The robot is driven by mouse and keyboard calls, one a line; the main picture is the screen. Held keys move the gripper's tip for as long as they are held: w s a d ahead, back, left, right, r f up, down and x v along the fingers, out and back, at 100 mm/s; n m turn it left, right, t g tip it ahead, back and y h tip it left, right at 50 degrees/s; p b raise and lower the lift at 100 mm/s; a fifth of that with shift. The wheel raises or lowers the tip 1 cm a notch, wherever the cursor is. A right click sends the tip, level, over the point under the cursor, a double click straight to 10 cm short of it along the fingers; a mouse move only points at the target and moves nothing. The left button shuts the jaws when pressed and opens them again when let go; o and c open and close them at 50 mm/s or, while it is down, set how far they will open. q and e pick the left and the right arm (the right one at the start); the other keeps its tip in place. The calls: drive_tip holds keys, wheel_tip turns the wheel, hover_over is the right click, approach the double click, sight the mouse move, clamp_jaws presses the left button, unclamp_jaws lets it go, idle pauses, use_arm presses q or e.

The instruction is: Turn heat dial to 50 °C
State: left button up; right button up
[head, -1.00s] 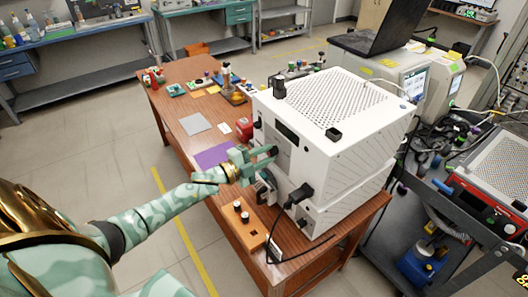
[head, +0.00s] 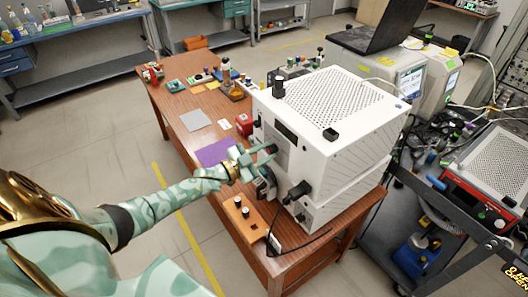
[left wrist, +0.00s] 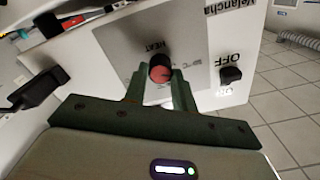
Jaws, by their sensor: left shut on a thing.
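The white particle classifier (head: 330,110) stands on the brown table, its front panel facing my left arm. The heat dial (left wrist: 160,72) is a dark knob with a reddish face, beside the lettering HEAT in the left wrist view. My left gripper (left wrist: 159,80) is shut on the dial, one finger on each side of it. In the head view, my left gripper (head: 262,154) reaches the front panel and hides most of the dial. The dial's scale is too small and partly covered to read. My right gripper is not in view.
A black switch (left wrist: 230,75) marked OFF sits beside the dial. A black plug (head: 298,192) sticks out of the lower front. An orange block with dark knobs (head: 243,220) and a purple sheet (head: 216,152) lie on the table near my arm.

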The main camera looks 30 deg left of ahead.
use_arm(q)
drive_tip(key=shift+f, duration=0.15)
idle(0.3)
drive_tip(key=o, duration=1)
drive_tip(key=p+v, duration=0.1)
drive_tip(key=v, duration=1.5)
drive_tip(key=shift+s, duration=0.2)
